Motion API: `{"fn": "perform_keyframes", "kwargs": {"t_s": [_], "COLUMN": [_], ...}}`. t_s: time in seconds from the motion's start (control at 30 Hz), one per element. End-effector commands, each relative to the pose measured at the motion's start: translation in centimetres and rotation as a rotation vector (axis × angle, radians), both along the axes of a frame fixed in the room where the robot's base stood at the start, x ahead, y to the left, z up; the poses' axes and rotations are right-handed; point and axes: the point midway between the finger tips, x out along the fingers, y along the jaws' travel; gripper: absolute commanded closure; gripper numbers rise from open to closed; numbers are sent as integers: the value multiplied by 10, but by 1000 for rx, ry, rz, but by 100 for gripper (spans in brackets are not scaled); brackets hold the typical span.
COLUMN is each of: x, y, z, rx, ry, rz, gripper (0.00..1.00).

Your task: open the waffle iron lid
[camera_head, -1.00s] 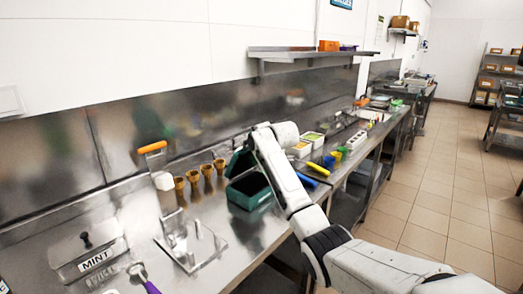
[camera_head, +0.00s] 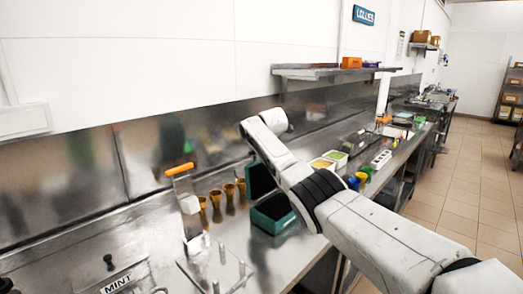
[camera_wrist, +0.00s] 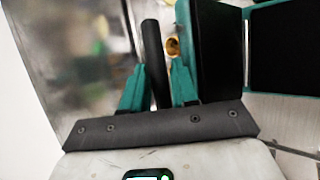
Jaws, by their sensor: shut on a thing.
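The waffle iron is a teal case with black inner faces. Its base (camera_head: 272,214) sits on the steel counter in the head view, and its lid (camera_head: 260,179) stands raised at the back, partly behind my arm. In the wrist view the lid (camera_wrist: 218,50) and base (camera_wrist: 285,48) are at the right, joined along a pale hinge line. My gripper (camera_wrist: 160,70) is shut on a dark bar, the lid handle (camera_wrist: 151,48), between its teal fingers. Where the handle meets the lid is not clear. In the head view my gripper is hidden behind my arm.
Several golden cones (camera_head: 229,197) stand left of the waffle iron. A steel stand with upright pegs (camera_head: 220,262) and an orange-handled tool (camera_head: 180,170) are further left. A wall shelf (camera_head: 335,71) hangs above.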

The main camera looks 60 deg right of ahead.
Motion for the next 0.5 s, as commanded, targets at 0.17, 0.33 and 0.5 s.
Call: {"fn": "perform_keyframes", "kwargs": {"t_s": [0.17, 0.33, 0.5], "x": [2, 2, 2], "y": [0, 0, 0], "z": [0, -2, -3], "rx": [7, 12, 15], "ry": [32, 51, 59], "rz": [0, 1, 1], "gripper": [100, 100, 100]}}
